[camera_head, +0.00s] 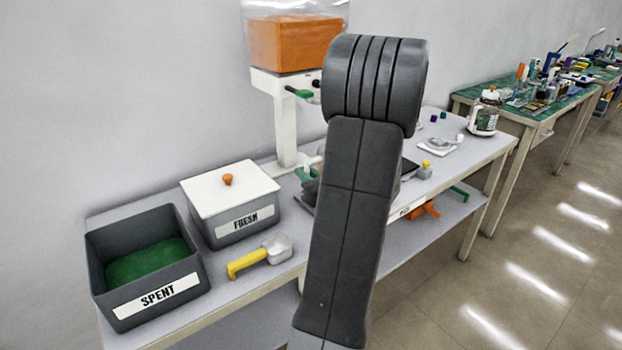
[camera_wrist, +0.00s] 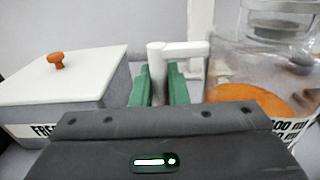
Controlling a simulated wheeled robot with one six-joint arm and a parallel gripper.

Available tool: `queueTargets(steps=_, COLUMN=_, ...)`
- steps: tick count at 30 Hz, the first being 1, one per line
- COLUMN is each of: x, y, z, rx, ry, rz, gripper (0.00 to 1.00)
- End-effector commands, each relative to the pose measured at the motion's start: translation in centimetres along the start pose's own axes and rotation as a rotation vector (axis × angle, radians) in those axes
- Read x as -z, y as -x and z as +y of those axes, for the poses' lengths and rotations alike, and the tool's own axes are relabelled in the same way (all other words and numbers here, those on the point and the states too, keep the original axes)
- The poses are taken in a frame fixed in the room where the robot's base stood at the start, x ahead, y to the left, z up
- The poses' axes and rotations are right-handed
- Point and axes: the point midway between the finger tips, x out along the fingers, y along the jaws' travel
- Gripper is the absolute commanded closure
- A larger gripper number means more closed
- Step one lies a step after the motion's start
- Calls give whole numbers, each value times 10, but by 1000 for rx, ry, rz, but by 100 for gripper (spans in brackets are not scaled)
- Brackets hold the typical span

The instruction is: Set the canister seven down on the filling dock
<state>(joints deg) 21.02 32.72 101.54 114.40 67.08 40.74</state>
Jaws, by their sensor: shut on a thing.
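My gripper (camera_wrist: 157,88) has its green fingers closed on the upright white handle (camera_wrist: 157,65) of a clear canister (camera_wrist: 225,65). The canister stands at the right of the wrist view, with orange contents and a partly cut-off label; no seven can be read. In the head view my arm hides the canister and most of my gripper. A dispenser (camera_head: 297,45) with orange contents stands on a white post behind my arm. The area below it, where a filling dock could be, is mostly hidden. I cannot tell whether the canister touches a surface.
On the bench left are an open SPENT bin (camera_head: 150,265), a lidded FRESH bin (camera_head: 235,212) and a yellow-handled scoop (camera_head: 262,257). The lidded bin also shows in the wrist view (camera_wrist: 70,80).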

Motion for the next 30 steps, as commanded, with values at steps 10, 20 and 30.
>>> queueTargets(steps=10, x=-67, y=0, z=0, rx=-1, ry=6, rz=-4, gripper=100)
queueTargets(steps=20, x=-85, y=-1, z=-1, rx=-2, ry=2, rz=3, gripper=100)
queueTargets(steps=30, x=-80, y=0, z=0, rx=0, ry=12, rz=-1, gripper=100)
